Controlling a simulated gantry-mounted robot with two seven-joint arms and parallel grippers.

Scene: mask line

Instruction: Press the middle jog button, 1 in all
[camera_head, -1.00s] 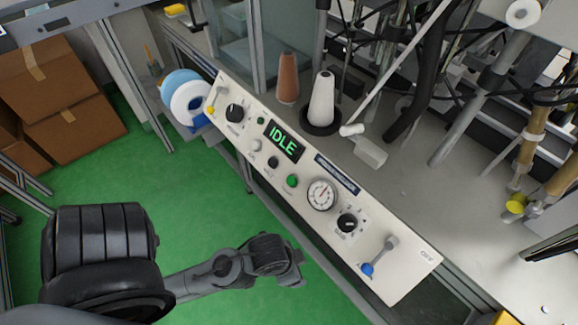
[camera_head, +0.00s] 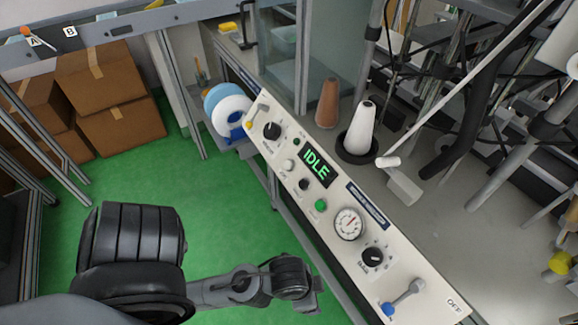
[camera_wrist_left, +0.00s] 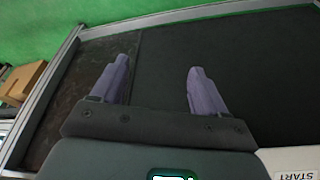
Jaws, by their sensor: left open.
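The cream control panel (camera_head: 425,279) runs diagonally through the head view, with a green "IDLE" display (camera_head: 317,168). Below the display are a white button (camera_head: 289,165), a black middle button (camera_head: 303,184) and a green button (camera_head: 320,205). My left arm is left of and below the panel, apart from the buttons in the picture; its fingertips cannot be made out there. In the left wrist view my left gripper (camera_wrist_left: 158,82) is open and empty, its two purple-grey fingers spread over a dark surface. A panel corner marked START (camera_wrist_left: 294,170) shows at bottom right. My right gripper is out of view.
The panel also carries a gauge (camera_head: 348,223), a black knob (camera_head: 373,256) and a blue-tipped lever (camera_head: 403,298). Thread cones, a brown one (camera_head: 328,103) and a white one (camera_head: 361,129), stand behind it. Cardboard boxes (camera_head: 120,130) stand on the green floor at left.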

